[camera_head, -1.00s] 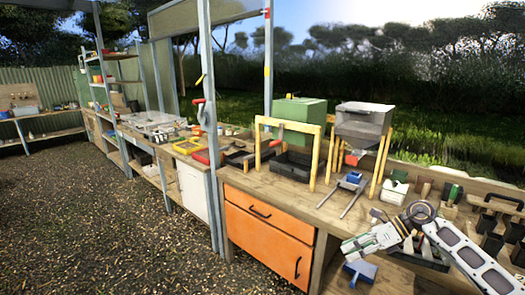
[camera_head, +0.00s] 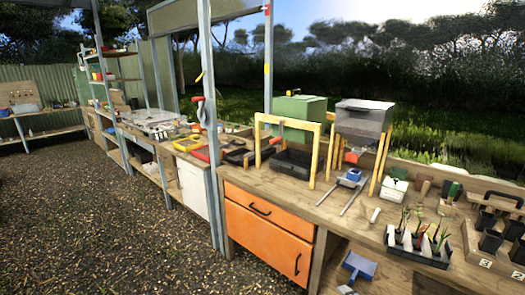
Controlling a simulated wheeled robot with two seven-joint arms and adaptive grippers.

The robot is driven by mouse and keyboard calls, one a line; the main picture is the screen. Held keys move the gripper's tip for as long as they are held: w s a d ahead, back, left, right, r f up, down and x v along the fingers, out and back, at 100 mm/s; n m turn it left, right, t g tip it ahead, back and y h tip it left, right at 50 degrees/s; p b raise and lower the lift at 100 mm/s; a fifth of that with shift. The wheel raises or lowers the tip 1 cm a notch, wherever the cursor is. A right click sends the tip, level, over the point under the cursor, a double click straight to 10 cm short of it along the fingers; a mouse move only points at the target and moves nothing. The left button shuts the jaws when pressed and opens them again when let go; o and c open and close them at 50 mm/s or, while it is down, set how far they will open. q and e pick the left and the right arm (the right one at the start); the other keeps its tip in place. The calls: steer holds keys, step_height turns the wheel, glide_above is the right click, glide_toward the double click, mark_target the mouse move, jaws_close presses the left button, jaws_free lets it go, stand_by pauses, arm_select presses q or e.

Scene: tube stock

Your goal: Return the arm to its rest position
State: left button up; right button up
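Neither of my arms nor grippers shows in the head view now. The workbench (camera_head: 345,218) runs along the right side of the picture. On its right part stands a dark tray (camera_head: 418,257) with several white cells holding dark tubes with small green and red-tipped plants. The whole tray is uncovered. What either gripper holds cannot be seen.
A wooden rack with black pots (camera_head: 490,240) stands right of the tray. A grey hopper (camera_head: 362,118), a black bin (camera_head: 292,163) and a green box (camera_head: 300,113) stand further back. A blue dustpan (camera_head: 358,266) is on the lower shelf. The gravel floor (camera_head: 90,220) at left is clear.

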steer(key=s+d+f+m+g+h, duration=0.1)
steer(key=s+f+m+g+h, duration=0.15)
steer(key=s+f+m, duration=0.65)
steer(key=s+d+f+m+g+h, duration=0.2)
steer(key=s+f+h, duration=0.2)
steer(key=s+f, duration=1.05)
steer(key=s+a+f+m+g, duration=0.2)
steer(key=s+f, duration=0.2)
steer(key=s, duration=0.6)
steer(key=s+a+f+m+g, duration=0.2)
steer(key=s+f, duration=0.3)
steer(key=s, duration=0.5)
steer(key=s+a+f+m+g+h, duration=0.1)
steer(key=s+f, duration=0.4)
steer(key=s, duration=0.5)
steer(key=a+m+g, duration=0.1)
steer(key=g, duration=0.1)
steer(key=shift+s+a+m+g, duration=0.25)
steer(key=shift+s+m+g, duration=0.05)
steer(key=shift+s+g, duration=0.1)
steer(key=shift+f, duration=0.1)
